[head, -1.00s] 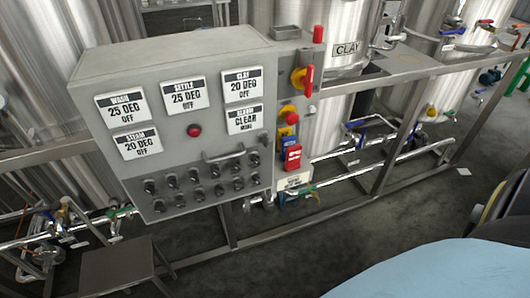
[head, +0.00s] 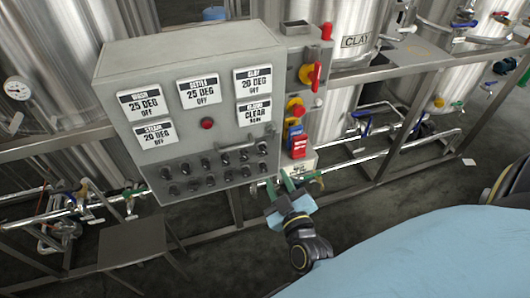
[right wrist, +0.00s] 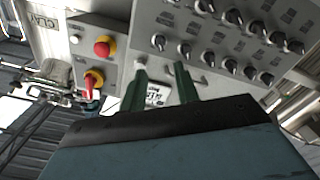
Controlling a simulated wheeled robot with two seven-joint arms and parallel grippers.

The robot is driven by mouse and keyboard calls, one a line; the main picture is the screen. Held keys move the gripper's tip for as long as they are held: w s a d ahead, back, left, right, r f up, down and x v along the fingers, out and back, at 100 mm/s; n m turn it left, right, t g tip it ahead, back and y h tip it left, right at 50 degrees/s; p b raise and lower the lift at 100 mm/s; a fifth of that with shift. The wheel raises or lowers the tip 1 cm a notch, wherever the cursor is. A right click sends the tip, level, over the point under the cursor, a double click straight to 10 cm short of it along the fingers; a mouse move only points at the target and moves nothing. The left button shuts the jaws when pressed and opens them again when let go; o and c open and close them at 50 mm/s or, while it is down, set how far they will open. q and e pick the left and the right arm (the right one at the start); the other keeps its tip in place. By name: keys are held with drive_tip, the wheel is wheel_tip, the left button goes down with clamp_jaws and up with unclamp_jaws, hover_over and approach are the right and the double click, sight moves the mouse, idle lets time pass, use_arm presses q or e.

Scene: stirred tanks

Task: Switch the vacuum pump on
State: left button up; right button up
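The grey control cabinet (head: 225,125) carries several labelled displays and rows of dark knobs. On its right side, a narrow panel holds a red rotary handle on yellow (head: 310,74), a red button on yellow (head: 296,107) and a red box with a white mark (head: 298,146). A small white label plate (head: 303,164) is below these. I cannot read which control is the vacuum pump's. My right gripper (head: 282,186) is open and empty, just below the red box, apart from it. In the right wrist view its green fingers (right wrist: 161,85) stand apart, with a white label between them. My left gripper is out of view.
A metal frame rail (head: 400,65) and pipes with valves (head: 375,150) run to the right of the cabinet. Steel tanks (head: 350,20) stand behind. A grey step (head: 130,243) is at lower left. The dark floor (head: 400,205) in front is clear.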

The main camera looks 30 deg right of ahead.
sight(264, 152)
drive_tip(key=x, duration=1)
drive_tip(key=shift+w, duration=0.25)
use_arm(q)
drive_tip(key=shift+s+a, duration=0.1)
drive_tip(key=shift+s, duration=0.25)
use_arm(e)
clamp_jaws()
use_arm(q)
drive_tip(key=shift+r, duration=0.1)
